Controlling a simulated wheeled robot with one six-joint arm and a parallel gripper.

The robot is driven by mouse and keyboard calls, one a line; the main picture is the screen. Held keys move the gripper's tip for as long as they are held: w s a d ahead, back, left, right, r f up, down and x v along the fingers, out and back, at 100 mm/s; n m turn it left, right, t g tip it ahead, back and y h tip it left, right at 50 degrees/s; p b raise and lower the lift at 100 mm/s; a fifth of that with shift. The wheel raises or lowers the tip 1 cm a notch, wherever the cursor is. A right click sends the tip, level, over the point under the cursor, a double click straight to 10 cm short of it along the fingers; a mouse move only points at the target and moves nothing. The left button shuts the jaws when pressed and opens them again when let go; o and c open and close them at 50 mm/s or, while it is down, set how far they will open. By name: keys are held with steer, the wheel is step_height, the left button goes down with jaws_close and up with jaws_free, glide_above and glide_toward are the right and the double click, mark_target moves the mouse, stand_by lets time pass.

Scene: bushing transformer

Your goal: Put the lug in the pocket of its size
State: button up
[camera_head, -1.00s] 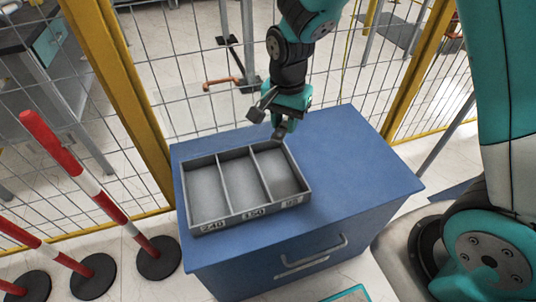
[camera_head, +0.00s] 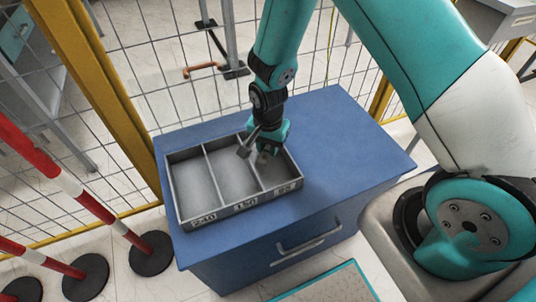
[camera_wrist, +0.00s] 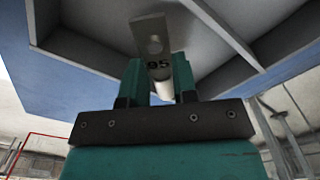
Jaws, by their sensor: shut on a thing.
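My gripper (camera_head: 264,157) is over the right-hand compartment of the grey tray (camera_head: 222,211). It is shut on a grey metal lug (camera_wrist: 151,36). In the wrist view the lug's flat, holed end sticks out past the green fingers (camera_wrist: 158,80), and the number 95 reads near the grip. The tray has three pockets, with front labels reading 240 at left, 150 in the middle and what looks like 95 at right. The right pocket (camera_head: 281,178) is partly hidden by my gripper. Whether the lug touches the tray floor I cannot tell.
The tray stands on a blue cabinet (camera_head: 350,140) with clear top to its right. A wire fence with yellow posts (camera_head: 100,110) runs behind. Red and white posts (camera_head: 80,195) stand at left.

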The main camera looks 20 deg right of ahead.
steer(key=shift+f, duration=1.85)
steer(key=shift+f, duration=0.1)
steer(key=o, duration=0.9)
step_height(320, 180, up, 13)
step_height(320, 180, up, 9)
steer(key=n+y, duration=0.2)
steer(key=n, duration=0.2)
glide_above(268, 149)
steer(key=s+a, duration=0.3)
steer(key=s, duration=0.1)
steer(key=s+a+r+n+y, duration=0.2)
steer(key=s+r+n, duration=1)
steer(key=s, duration=0.4)
steer(key=shift+s+r+p, duration=0.25)
steer(key=shift+r+p, duration=0.05)
steer(key=shift+r, duration=0.25)
